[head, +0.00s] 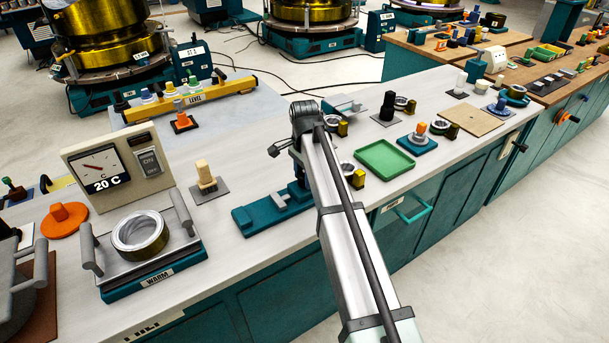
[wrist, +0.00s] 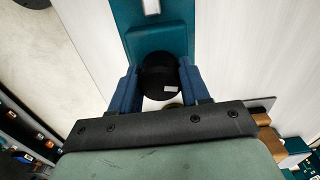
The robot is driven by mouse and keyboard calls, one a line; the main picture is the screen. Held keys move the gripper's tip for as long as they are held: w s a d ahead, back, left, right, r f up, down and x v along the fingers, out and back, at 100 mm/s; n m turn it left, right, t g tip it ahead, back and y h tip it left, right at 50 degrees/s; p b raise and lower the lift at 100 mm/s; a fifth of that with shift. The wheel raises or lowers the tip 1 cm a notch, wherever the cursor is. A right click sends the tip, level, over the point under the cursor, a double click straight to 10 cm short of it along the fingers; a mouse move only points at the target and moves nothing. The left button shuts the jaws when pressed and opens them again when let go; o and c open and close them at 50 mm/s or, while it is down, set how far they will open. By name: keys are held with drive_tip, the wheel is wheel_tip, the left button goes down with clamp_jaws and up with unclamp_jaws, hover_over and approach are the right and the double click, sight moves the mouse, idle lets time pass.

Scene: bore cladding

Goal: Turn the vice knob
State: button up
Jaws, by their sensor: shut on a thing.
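The vice is a teal block with a grey metal part on top. Its base (head: 258,218) lies on the light bench in the middle of the head view, and its teal body (wrist: 155,42) runs up from the centre of the wrist view. The vice knob (wrist: 160,80) is round and black with a small white mark. My gripper (wrist: 159,78) has its two blue fingers on either side of the knob, shut on it. In the head view my arm covers the knob and the right end of the vice.
A green tray (head: 384,158) and several small fixtures stand right of my arm. A wooden peg on a grey plate (head: 207,183) and a warming unit (head: 150,285) stand to the left. The bench's front edge is close to the vice.

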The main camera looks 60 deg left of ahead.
drive_tip(key=n, duration=1.3)
drive_tip(key=shift+n, duration=0.4)
drive_tip(key=n, duration=1.2)
drive_tip(key=shift+w+n, duration=0.1)
drive_tip(key=shift+n, duration=0.2)
drive_tip(key=o, duration=1)
drive_tip(key=shift+o, duration=0.2)
wheel_tip(320, 180, up, 14)
